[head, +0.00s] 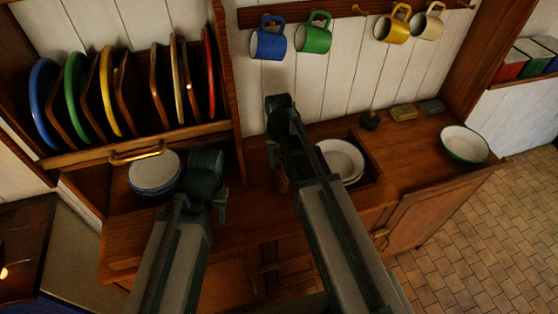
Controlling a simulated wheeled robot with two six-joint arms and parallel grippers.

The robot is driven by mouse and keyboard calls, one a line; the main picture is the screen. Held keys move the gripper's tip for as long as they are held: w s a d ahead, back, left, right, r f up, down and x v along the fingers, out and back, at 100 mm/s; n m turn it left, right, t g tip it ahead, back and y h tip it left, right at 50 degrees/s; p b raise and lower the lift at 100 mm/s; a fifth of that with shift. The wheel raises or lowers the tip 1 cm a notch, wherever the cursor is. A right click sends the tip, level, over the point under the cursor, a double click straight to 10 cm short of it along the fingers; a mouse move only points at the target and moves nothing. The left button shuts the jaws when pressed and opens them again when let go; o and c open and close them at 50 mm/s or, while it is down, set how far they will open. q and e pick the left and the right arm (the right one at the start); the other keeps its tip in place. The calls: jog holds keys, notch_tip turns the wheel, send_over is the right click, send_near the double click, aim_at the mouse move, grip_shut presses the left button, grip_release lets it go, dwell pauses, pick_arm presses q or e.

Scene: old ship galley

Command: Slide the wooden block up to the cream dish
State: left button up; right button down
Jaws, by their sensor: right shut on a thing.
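The wooden block (282,182) is a small brown piece on the counter, mostly hidden behind my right arm. My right gripper (274,157) points down at it and is shut on it, though the arm covers most of the grip. The cream dish (340,158) is a pale round dish to the right of the block, inside a low wooden surround; my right arm covers part of its left side. My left gripper (221,208) is over the counter left of the block, and its fingers are too hidden to read.
Blue-rimmed stacked bowls (155,172) stand left, below a plate rack (150,143) of coloured plates. Several mugs (313,36) hang above. A green-rimmed bowl (465,144) sits near the counter's right end. Small dark and tan items (403,112) lie at the back. Bare counter lies right of the dish.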

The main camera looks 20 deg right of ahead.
dwell(0.6)
jog(key=d, duration=1)
jog(key=shift+w, duration=0.2)
jog(key=c, duration=0.5)
grip_release()
jog(key=shift+r, duration=0.15)
notch_tip(320, 180, up, 14)
jog(key=p, duration=1.4)
jog(key=shift+f, duration=0.2)
